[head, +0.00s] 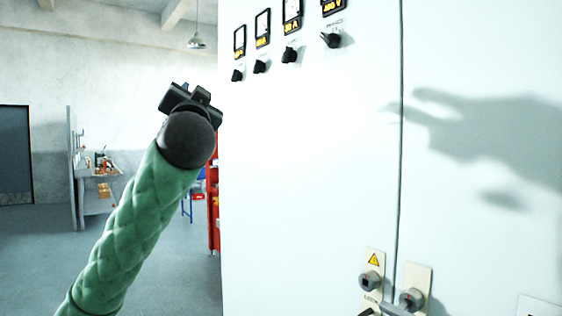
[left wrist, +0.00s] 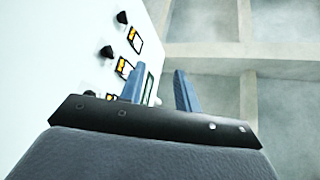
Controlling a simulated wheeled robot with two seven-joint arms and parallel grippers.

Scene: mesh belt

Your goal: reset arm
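My left arm, in a green quilted sleeve, reaches up from the lower left in the head view. My left gripper (head: 190,95) is raised in front of the room, just left of the white cabinet (head: 300,160). In the left wrist view its two blue-grey fingers (left wrist: 160,88) stand apart with nothing between them. Knobs and meters of the cabinet (left wrist: 75,75) show behind and left of the fingers. My right gripper is not in view.
The cabinet front carries several meters with black knobs (head: 331,40) below them, and two grey locks (head: 371,281) low by the door seam. A workbench (head: 100,200) stands far back left. The floor (head: 170,280) left of the cabinet is clear.

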